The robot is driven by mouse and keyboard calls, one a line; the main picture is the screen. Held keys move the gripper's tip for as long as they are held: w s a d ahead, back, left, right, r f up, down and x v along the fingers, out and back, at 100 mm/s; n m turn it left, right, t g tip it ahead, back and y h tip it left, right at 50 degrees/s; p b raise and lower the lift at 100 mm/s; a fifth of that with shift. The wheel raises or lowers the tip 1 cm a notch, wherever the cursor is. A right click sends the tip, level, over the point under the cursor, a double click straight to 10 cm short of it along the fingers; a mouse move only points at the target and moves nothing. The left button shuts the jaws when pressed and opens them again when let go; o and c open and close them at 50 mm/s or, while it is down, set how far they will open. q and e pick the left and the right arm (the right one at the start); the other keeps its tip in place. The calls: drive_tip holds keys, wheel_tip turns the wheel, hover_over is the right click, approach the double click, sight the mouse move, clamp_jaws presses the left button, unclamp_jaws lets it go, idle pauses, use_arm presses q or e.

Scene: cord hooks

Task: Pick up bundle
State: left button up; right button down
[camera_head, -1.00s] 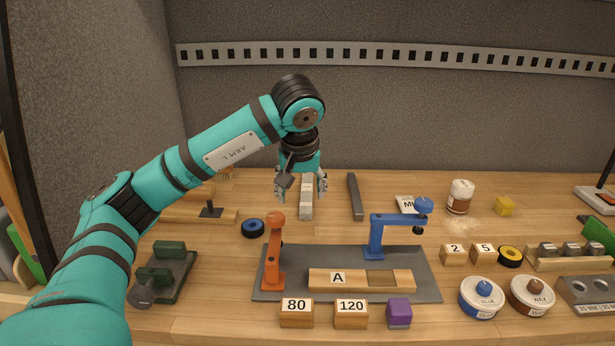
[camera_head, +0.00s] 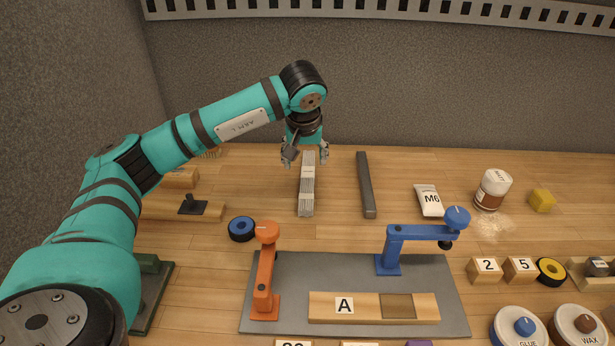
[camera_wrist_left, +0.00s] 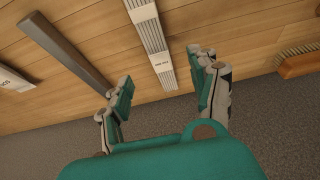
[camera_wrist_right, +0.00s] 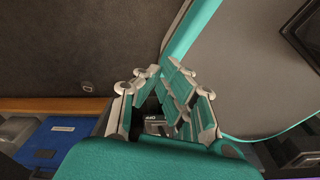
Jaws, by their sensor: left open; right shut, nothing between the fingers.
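The bundle (camera_head: 307,190) is a long pale grey stack of thin strips lying on the bench, pointing away from me. It also shows in the left wrist view (camera_wrist_left: 149,38), with a small printed label near one end. My left gripper (camera_head: 305,157) is at the bundle's far end, fingers spread and pointing down. In the left wrist view the open fingers (camera_wrist_left: 160,72) stand either side of the bundle's end, with nothing gripped. Whether they are above it or level with it is hard to tell. My right gripper (camera_wrist_right: 160,85) shows only in its wrist view, shut and empty.
A dark grey bar (camera_head: 366,185) lies right of the bundle. A blue roll (camera_head: 241,229), an orange clamp (camera_head: 265,270) and a blue clamp (camera_head: 389,262) on a grey mat (camera_head: 460,315) stand nearer. A brush (camera_wrist_left: 300,62) lies beyond the left fingers.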

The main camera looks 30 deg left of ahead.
sight(307, 176)
use_arm(q)
drive_tip(key=x, duration=0.4)
drive_tip(key=shift+w+f, duration=0.15)
drive_tip(key=shift+w+a+f+p, duration=0.1)
drive_tip(key=shift+f+p, duration=0.1)
drive_tip(key=shift+p, duration=0.2)
drive_tip(key=p+x, duration=0.1)
drive_tip(key=x, duration=0.4)
drive_tip(key=shift+w+r, duration=0.1)
drive_tip(key=c, duration=1.1)
drive_tip(key=shift+r, duration=0.1)
drive_tip(key=shift+c, duration=0.7)
use_arm(e)
drive_tip(key=shift+w+a+r, duration=0.1)
drive_tip(key=shift+w+r, duration=0.25)
drive_tip(key=shift+r, duration=0.3)
drive_tip(key=shift+w+a+r, duration=0.1)
drive_tip(key=shift+w+r, duration=0.25)
drive_tip(key=shift+r, duration=0.25)
